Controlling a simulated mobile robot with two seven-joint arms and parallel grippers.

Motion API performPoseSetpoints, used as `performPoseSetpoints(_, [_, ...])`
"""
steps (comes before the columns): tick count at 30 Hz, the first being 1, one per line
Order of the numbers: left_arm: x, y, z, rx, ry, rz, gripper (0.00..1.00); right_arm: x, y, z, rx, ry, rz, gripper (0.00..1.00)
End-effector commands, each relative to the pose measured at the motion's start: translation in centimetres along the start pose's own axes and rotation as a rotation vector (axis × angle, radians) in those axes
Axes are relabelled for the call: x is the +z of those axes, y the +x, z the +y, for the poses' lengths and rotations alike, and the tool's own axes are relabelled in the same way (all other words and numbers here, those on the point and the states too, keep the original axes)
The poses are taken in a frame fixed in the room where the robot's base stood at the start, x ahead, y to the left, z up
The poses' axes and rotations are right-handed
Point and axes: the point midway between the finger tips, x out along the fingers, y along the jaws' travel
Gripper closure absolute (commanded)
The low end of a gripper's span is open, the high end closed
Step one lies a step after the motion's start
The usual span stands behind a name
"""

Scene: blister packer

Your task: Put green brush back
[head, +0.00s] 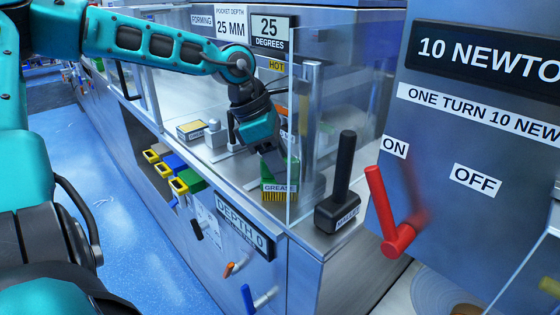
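The green brush (279,172) has yellow bristles pointing down and a label reading GREASE. It is near the front right corner of the steel counter, behind the clear panel. My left gripper (272,153) reaches down from the upper left and its fingers meet the top of the brush; it appears shut on it. The hand hides the upper part of the brush. I cannot tell whether the bristles touch the counter. My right gripper is not in view.
A black mallet (343,187) stands upright to the right of the brush. A red lever (384,208) is on the grey panel beyond it. A clear guard with a metal post (308,120) stands close by. Yellow, blue and green handles (180,172) stick out of the front.

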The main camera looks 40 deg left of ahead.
Motion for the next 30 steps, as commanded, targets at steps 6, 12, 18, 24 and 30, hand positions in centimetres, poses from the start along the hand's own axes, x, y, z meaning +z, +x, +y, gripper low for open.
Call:
performPoseSetpoints(6, [0.0, 0.0, 0.0, 0.0, 0.0, 0.0, 0.51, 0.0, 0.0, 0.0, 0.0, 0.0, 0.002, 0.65])
performPoseSetpoints(12, [0.2, -0.5, 0.0, 0.0, 0.0, 0.0, 0.51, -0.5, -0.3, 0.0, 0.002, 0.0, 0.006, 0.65])
performPoseSetpoints(18, [0.3, -3.1, 0.1, 0.004, 0.0, -0.005, 0.51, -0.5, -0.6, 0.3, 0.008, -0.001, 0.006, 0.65])
performPoseSetpoints(24, [0.3, -6.7, 0.1, 0.005, 0.001, -0.005, 0.51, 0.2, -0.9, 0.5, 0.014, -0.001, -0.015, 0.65])
performPoseSetpoints(30, [0.2, -10.0, 0.1, 0.004, 0.001, -0.003, 0.51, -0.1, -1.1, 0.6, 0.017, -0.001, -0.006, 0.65])
